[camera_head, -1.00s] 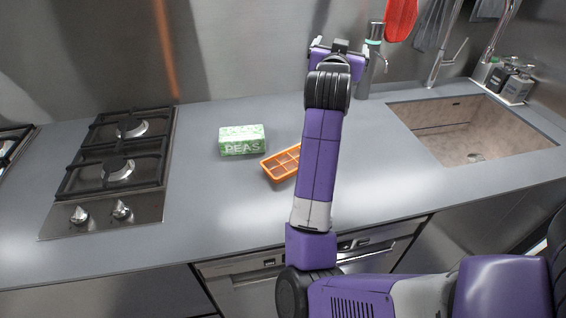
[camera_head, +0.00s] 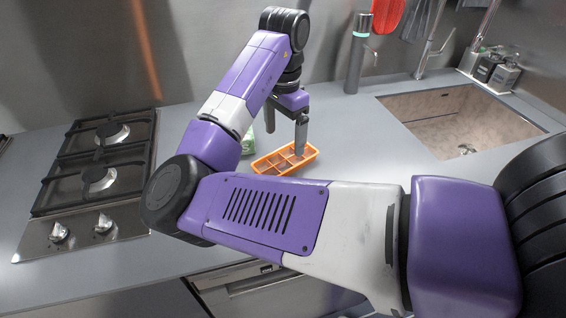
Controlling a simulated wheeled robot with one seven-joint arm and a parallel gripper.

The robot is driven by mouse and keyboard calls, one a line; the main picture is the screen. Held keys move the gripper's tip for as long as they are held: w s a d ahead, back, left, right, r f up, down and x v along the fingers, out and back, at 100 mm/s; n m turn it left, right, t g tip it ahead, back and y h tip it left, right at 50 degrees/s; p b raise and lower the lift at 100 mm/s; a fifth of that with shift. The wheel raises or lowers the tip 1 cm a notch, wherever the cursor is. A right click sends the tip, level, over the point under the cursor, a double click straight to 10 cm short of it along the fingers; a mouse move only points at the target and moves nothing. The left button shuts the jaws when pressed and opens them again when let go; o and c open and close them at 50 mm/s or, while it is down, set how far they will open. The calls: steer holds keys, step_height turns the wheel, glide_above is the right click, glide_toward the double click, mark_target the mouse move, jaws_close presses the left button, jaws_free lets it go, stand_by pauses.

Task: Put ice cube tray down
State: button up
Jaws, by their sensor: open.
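The orange ice cube tray (camera_head: 272,164) lies on the grey counter, left of the sink, with its compartments facing up. My gripper (camera_head: 286,140) points down above the tray's far side. Its two fingers are apart, one near the tray's right part and one toward its far left. Nothing shows held between them. Whether a fingertip touches the tray I cannot tell. My arm covers the counter in front and to the left of the tray.
The green peas box (camera_head: 248,142) is mostly hidden behind my arm, just left of the tray. A gas hob (camera_head: 100,165) is at the left. A sink (camera_head: 460,120) is at the right. Counter right of the tray is clear.

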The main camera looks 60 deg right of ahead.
mark_target(286, 165)
steer(key=f, duration=0.7)
steer(key=shift+s+f, duration=0.2)
steer(key=shift+f, duration=0.15)
steer(key=shift+d, duration=0.1)
steer(key=shift+r, duration=0.15)
steer(key=c, duration=1.8)
